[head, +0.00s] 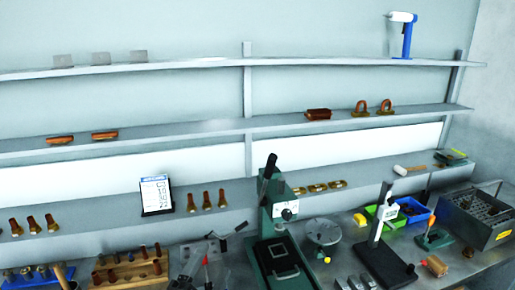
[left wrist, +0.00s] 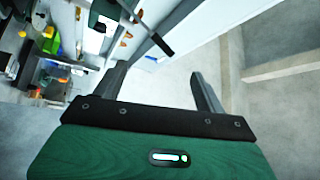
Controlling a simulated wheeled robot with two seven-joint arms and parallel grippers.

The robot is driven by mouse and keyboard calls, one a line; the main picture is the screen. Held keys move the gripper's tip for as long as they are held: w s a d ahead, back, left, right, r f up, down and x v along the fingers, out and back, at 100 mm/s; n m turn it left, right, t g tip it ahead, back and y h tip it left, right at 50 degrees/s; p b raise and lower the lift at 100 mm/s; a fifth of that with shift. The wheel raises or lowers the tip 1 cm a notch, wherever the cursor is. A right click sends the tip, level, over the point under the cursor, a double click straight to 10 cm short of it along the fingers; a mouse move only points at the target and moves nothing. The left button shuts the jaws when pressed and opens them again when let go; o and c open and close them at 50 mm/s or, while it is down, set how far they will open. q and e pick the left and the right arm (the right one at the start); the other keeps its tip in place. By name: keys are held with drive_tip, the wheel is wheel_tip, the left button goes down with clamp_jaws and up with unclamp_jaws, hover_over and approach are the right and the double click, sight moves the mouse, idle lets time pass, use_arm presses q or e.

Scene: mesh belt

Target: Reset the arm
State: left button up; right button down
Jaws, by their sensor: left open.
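My left gripper (left wrist: 158,72) shows in the left wrist view, with its green body at the bottom and two dark fingers spread apart. Nothing is between the fingers. Beyond them is a pale grey surface. I cannot make out the left gripper clearly in the head view. My right gripper is in neither view.
The bench holds a green press (head: 279,225), a black-based stand (head: 385,262), a grey crate (head: 482,222), a green bin (head: 373,217) and a wooden rack (head: 130,271). Shelves (head: 210,126) behind carry brass and copper parts and a blue-white tool (head: 406,38). A dark bar (left wrist: 148,30) crosses the wrist view's top.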

use_arm(q)
drive_tip(key=s+a+f+n+g+y, duration=0.2)
drive_tip(key=s+a+f+n+g, duration=0.15)
drive_tip(key=f, duration=0.35)
drive_tip(key=s+a+f+n+g+y, duration=0.3)
drive_tip(key=a+f+n, duration=0.15)
drive_tip(key=f, duration=0.35)
drive_tip(key=s+a+f+n+g+y, duration=0.25)
drive_tip(key=a+f+n+g, duration=0.2)
drive_tip(key=f, duration=0.25)
drive_tip(key=s+a+f+n+g, duration=0.1)
drive_tip(key=s+f+n+g, duration=0.5)
drive_tip(key=s, duration=0.6)
wheel_tip(320, 180, down, 31)
drive_tip(key=m, duration=0.3)
drive_tip(key=s+a+f+g, duration=0.1)
drive_tip(key=s+f, duration=0.9)
drive_tip(key=s+a+f, duration=0.2)
drive_tip(key=s+f, duration=0.8)
drive_tip(key=shift+a+f+g+h, duration=0.25)
drive_tip(key=shift+a+g+h, duration=0.05)
drive_tip(key=shift+g+h, duration=0.1)
